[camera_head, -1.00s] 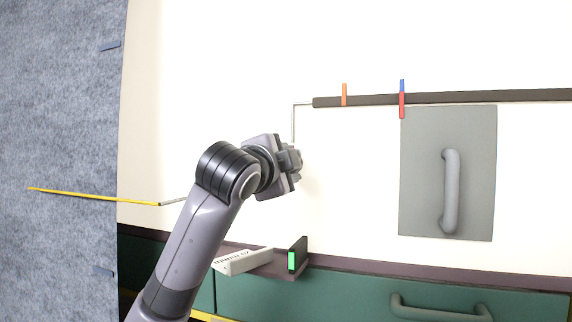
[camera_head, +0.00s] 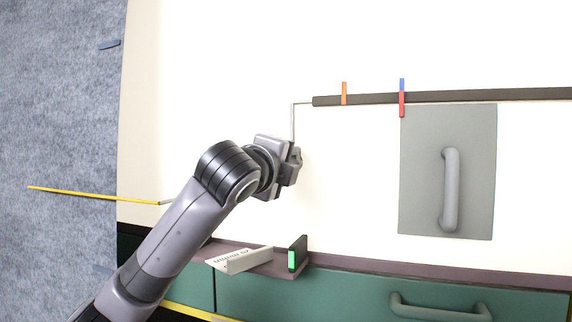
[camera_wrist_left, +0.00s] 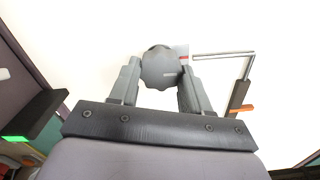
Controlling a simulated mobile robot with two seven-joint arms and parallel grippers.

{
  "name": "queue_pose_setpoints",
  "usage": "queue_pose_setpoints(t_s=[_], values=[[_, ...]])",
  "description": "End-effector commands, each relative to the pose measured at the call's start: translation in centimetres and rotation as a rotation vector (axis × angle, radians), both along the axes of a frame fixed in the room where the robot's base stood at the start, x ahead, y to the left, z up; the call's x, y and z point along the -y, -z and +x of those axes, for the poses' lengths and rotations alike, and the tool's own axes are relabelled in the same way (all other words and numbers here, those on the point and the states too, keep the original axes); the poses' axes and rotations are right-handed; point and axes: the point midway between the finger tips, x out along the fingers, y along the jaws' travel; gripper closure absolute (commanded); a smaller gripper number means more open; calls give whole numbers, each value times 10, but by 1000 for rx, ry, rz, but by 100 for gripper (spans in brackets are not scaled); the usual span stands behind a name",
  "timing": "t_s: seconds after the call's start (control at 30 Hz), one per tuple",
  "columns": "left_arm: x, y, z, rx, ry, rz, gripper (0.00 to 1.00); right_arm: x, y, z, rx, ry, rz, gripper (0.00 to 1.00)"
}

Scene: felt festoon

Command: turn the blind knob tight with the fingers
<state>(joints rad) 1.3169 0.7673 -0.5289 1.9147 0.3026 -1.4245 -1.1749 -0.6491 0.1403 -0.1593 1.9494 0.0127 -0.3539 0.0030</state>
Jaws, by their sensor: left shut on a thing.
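The blind knob (camera_wrist_left: 159,64) is a dark grey, lobed round knob with a pale line on its face, seen in the left wrist view against the white wall. A red mark (camera_wrist_left: 184,57) on a small grey plate sits just right of it. My left gripper (camera_head: 297,165) is at the wall in the head view. Its two fingers stand on either side of the knob and are shut on it. In the head view my gripper hides the knob. My right gripper is not in view.
A thin grey rod (camera_head: 293,122) runs from near the knob up to a dark bar (camera_head: 445,97) with orange and blue-red clips. A grey panel with a handle (camera_head: 451,190) is at right. Below are a small shelf holding a green-lit device (camera_head: 298,254) and a white sign (camera_head: 240,260).

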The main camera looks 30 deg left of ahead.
Motion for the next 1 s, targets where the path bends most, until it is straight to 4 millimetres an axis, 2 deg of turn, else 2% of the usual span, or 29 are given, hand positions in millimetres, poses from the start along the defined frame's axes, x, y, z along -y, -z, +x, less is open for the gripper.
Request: queue_pose_setpoints(t_s=[0.4,0.43,0.5,0.83,1.0], values=[[1,2,0,-6,3,6,83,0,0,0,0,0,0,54],[1,2,0,-6,3,6,46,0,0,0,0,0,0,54],[1,2,0,-5,3,6,27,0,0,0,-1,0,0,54],[1,1,-2,-2,2,6,27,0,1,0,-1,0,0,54],[6,2,-21,1,2,7,27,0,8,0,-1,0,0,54]])
